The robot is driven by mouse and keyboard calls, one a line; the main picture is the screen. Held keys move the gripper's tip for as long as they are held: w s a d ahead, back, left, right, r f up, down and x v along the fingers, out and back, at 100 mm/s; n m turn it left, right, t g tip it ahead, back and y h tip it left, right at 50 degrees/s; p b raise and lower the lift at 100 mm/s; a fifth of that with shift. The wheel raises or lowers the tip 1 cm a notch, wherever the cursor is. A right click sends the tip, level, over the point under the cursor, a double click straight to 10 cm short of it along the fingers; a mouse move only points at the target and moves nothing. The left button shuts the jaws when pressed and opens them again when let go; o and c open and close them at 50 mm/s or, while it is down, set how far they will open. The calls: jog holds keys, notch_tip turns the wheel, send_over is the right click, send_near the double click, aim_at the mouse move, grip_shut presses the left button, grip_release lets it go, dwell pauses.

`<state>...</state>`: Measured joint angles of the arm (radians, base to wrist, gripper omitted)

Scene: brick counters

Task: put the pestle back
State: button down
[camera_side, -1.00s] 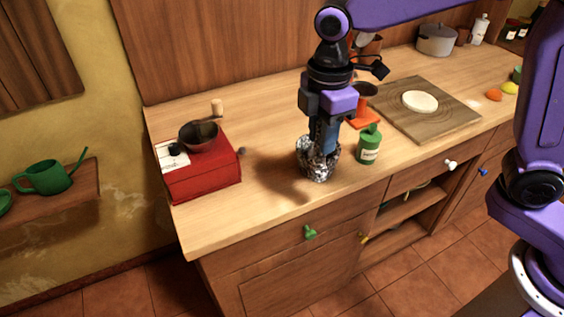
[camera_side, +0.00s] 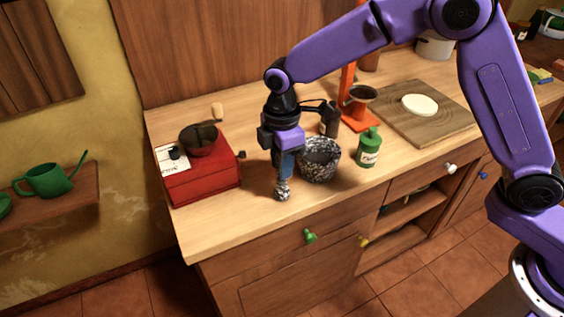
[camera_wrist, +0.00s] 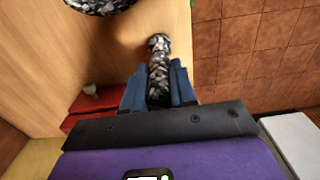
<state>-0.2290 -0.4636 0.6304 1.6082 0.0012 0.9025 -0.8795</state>
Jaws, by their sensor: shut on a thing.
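The pestle (camera_side: 282,190) is speckled black, white and grey with a rounded lower end. My gripper (camera_side: 285,173) is shut on it and holds it upright, rounded end down, in front and to the left of the mortar. I cannot tell whether its end touches the counter. In the wrist view the pestle (camera_wrist: 159,62) stands out between the blue fingers of my gripper (camera_wrist: 158,90). The matching speckled mortar (camera_side: 320,165) stands on the counter with its mouth open. Part of it also shows in the wrist view (camera_wrist: 98,5) at the top left.
A red grinder (camera_side: 203,178) with a dark bowl stands to the left. A green bottle (camera_side: 368,148) and an orange stand (camera_side: 358,121) are right of the mortar. A wooden board (camera_side: 425,122) with a pale disc lies farther right. The counter's front edge is close to the pestle.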

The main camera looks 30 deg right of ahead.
jog(key=shift+f, duration=0.25)
jog(key=shift+f, duration=0.15)
jog(key=c, duration=0.9)
grip_release()
notch_tip(320, 180, up, 12)
jog(key=shift+r, duration=0.2)
